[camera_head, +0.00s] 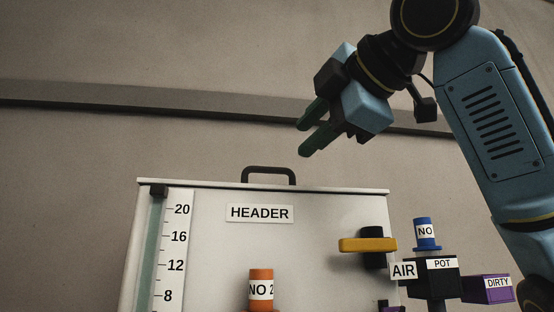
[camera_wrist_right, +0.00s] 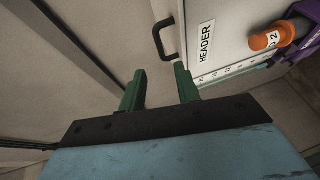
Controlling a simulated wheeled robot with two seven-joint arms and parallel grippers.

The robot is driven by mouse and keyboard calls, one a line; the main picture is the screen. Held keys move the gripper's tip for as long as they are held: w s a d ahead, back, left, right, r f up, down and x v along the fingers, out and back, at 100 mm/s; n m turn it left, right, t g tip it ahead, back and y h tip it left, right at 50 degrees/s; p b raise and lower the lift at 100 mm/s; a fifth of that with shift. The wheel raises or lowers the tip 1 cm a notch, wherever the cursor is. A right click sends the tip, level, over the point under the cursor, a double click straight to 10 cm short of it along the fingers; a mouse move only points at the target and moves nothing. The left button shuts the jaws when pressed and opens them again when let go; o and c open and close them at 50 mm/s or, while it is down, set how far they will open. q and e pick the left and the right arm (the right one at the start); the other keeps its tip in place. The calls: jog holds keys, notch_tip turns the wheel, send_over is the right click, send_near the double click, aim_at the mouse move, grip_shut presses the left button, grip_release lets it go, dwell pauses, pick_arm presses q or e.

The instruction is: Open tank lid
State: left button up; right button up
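The white tank (camera_head: 215,245) labelled HEADER stands low in the head view. Its thin pale lid (camera_head: 340,190) lies flat along the top edge, with a black arched handle (camera_head: 268,169) standing on it. In the right wrist view the handle (camera_wrist_right: 158,42) shows above the fingers, beside the tank's white side (camera_wrist_right: 230,20). My right gripper (camera_head: 303,138) is above the lid, slightly right of the handle and apart from it. Its two green fingers (camera_wrist_right: 159,86) are spread with nothing between them. My left gripper is in neither view.
A level scale (camera_head: 178,250) runs down the tank's left side. At right are a yellow lever (camera_head: 367,245), a blue-capped pot (camera_head: 430,278) and a purple DIRTY block (camera_head: 486,290). An orange cylinder (camera_head: 261,288) is in front. A wall with a ledge (camera_head: 200,98) stands behind.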

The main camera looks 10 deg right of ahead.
aim_at(273, 169)
jog(key=p+x, duration=0.2)
jog(key=x, duration=0.7)
jog(key=shift+w, duration=0.15)
jog(key=shift+w+f+p, duration=0.15)
jog(key=shift+w+p, duration=0.15)
jog(key=shift+c, duration=0.4)
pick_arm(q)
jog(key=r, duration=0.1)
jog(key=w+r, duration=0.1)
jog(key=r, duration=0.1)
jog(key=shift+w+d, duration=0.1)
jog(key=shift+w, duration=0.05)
pick_arm(e)
grip_shut()
